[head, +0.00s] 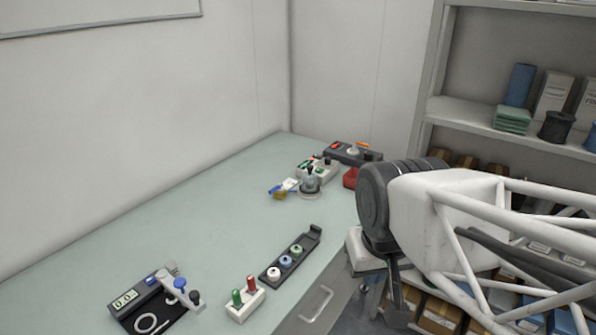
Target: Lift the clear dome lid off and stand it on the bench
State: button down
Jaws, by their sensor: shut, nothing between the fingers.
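The clear dome lid (311,184), with a dark knob on top, stands at the far end of the pale green bench (205,218). It appears to be in place over something small and grey, too small in the picture to make out. My arm comes in from the right and stays off to the right of the bench, well apart from the lid.
Around the lid are a blue-and-yellow item (281,190), a block with green and red parts (318,168), a dark panel (345,154) and a red bin (350,178). The bench's left side is clear.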

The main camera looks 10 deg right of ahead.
dwell(0.3)
jog(key=shift+c, duration=1.1)
grip_release()
